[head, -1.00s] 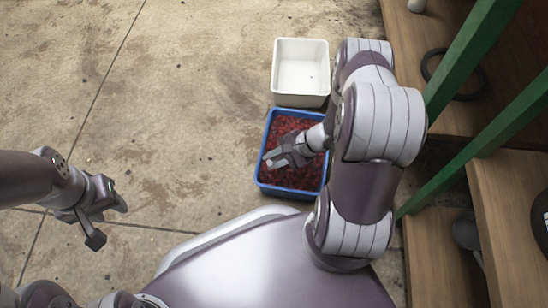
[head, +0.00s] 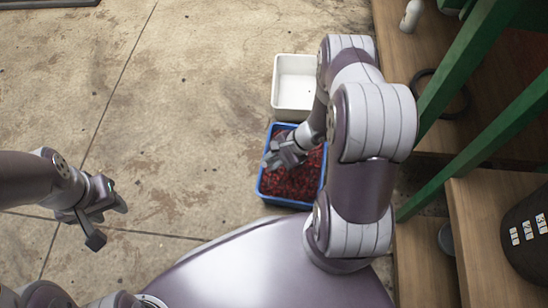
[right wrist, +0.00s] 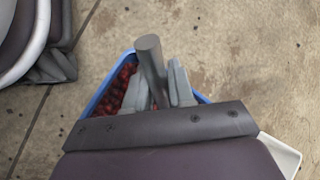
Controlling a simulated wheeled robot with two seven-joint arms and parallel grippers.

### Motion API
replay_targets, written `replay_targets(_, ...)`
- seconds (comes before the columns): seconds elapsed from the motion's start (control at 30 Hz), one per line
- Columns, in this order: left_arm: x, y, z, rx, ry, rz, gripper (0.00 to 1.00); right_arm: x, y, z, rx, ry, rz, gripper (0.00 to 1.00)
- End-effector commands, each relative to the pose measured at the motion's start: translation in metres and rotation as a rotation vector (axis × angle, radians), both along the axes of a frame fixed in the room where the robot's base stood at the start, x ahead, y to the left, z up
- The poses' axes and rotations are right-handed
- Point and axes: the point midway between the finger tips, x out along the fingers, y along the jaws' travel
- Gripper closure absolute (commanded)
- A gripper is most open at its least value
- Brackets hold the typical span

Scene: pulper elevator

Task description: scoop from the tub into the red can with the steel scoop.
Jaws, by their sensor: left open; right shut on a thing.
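The blue tub (head: 265,186) stands on the floor in front of my base, filled with dark red berry-like contents. Its rim and contents also show in the right wrist view (right wrist: 101,92). My right gripper (head: 274,158) is over the tub's far left part. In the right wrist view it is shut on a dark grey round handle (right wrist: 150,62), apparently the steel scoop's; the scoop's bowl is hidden. My left gripper (head: 108,214) is open and empty over bare floor at the left. I see no red can.
A white empty bin (head: 294,88) stands just beyond the tub. Wooden steps (head: 480,215) with green rails (head: 470,60) rise at the right. A dark bucket (head: 528,245) with white labels and a white bottle (head: 411,17) stand on them. The floor at left is clear.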

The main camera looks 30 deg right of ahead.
Motion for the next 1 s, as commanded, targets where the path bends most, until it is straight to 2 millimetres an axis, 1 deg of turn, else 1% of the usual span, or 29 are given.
replay_targets(0.03,0.000,0.000,0.023,0.000,-0.001,0.000,0.57,0.004,0.005,0.013,-0.053,0.051,0.012,1.00)
replay_targets(0.2,0.000,0.000,0.056,0.000,-0.001,0.000,0.57,0.011,0.011,0.007,-0.194,0.216,0.012,1.00)
replay_targets(0.3,0.000,0.000,0.069,0.000,-0.001,0.000,0.57,0.014,0.013,0.002,-0.247,0.280,0.010,1.00)
replay_targets(0.47,0.000,0.000,0.074,0.000,-0.001,0.000,0.57,0.017,0.014,-0.004,-0.286,0.320,0.004,1.00)
replay_targets(0.6,0.000,0.000,0.098,0.000,-0.001,0.000,0.57,0.018,0.016,0.006,-0.334,0.373,0.008,1.00)
replay_targets(0.7,0.000,0.000,0.105,0.000,-0.001,0.000,0.57,0.020,0.017,0.006,-0.373,0.415,0.007,1.00)
replay_targets(1.0,0.000,0.000,0.103,0.000,-0.001,0.000,0.57,0.020,0.017,0.002,-0.389,0.434,0.000,1.00)
